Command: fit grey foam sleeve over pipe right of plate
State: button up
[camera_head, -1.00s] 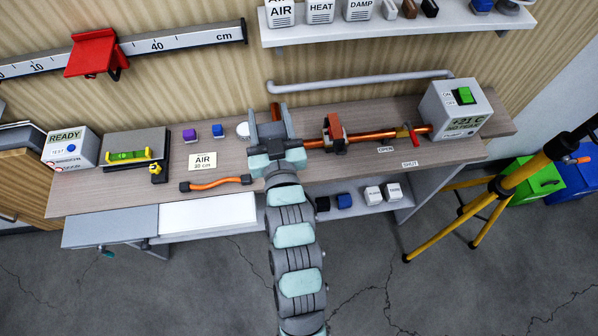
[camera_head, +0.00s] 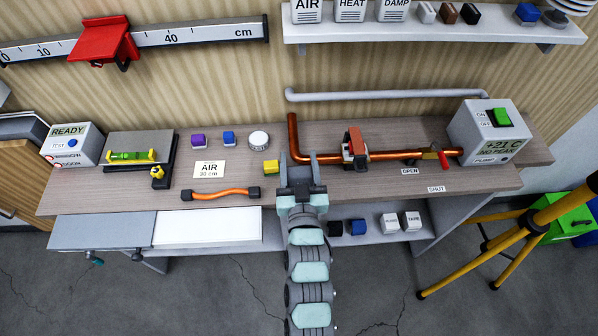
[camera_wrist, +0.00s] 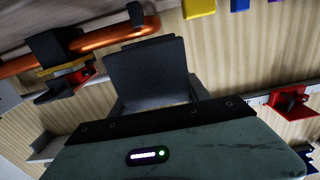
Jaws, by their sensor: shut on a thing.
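A copper pipe (camera_head: 292,135) rises at the middle of the bench, right of the grey plate (camera_head: 118,142), then bends and runs right. In the wrist view, the pipe (camera_wrist: 110,37) crosses the upper left. My gripper (camera_head: 298,170) is in front of the upright part of the pipe, near the bench's front edge. In the wrist view, my gripper (camera_wrist: 150,70) fills the middle. It is shut on a grey piece, which I take to be the foam sleeve. The sleeve blends with the grey fingers, so its outline and contact with the pipe are unclear.
A clamp (camera_head: 355,148) and a red lever (camera_head: 442,158) sit on the pipe, which runs into a pump box (camera_head: 490,130). A yellow block (camera_head: 271,167) and an orange hose (camera_head: 222,192) lie left of my gripper. A shelf (camera_head: 430,32) hangs above.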

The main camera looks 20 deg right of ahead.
aim_at(299, 172)
jog(key=shift+f, duration=2.1)
jog(key=shift+f+b, duration=0.2)
jog(key=shift+b, duration=0.1)
jog(key=o, duration=1.3)
jog(key=shift+r, duration=0.15)
jog(key=shift+s, duration=0.15)
jog(key=p+v, duration=0.1)
jog(key=v, duration=1)
jog(key=shift+s+a, duration=0.2)
jog(key=shift+s, duration=0.15)
jog(key=shift+w, duration=0.1)
